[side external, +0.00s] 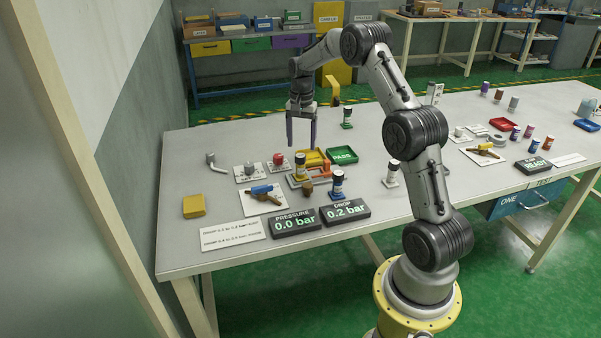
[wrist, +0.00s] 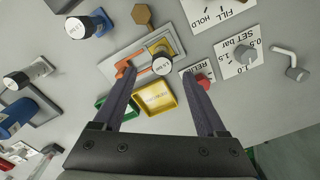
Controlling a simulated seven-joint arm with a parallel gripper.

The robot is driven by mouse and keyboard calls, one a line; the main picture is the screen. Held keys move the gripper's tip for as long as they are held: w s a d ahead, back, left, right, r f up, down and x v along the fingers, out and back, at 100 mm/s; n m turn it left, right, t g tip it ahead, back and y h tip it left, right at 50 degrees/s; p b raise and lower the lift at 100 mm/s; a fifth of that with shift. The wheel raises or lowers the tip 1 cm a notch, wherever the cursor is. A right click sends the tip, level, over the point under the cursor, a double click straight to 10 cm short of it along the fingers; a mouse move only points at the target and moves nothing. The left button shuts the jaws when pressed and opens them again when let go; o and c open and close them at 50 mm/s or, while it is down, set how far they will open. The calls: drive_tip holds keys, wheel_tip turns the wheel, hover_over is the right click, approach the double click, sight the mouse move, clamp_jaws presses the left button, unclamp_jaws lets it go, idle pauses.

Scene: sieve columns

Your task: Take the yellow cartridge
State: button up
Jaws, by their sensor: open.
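The yellow cartridge (side external: 300,170), with a yellow body and a dark cap with a pale top, stands upright at the fixture (side external: 294,183) with orange parts on the table. In the wrist view the cartridge (wrist: 162,65) shows mostly its pale round top, between the fingertips in the picture. My gripper (side external: 301,143) points down above the cartridge, apart from it. In the wrist view my gripper (wrist: 158,73) has its two fingers spread wide with nothing held between them.
A yellow tray (wrist: 155,97) and a green tray (side external: 342,155) lie behind the fixture. A blue cartridge (side external: 337,184) stands to its right, and a red knob (side external: 278,158) to its left. Display boxes (side external: 296,221) stand in front. A green-banded cartridge (side external: 347,117) stands farther back.

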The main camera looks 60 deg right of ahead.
sight(301, 156)
drive_tip(key=shift+w+f, duration=0.15)
drive_tip(key=shift+f, duration=3.55)
clamp_jaws()
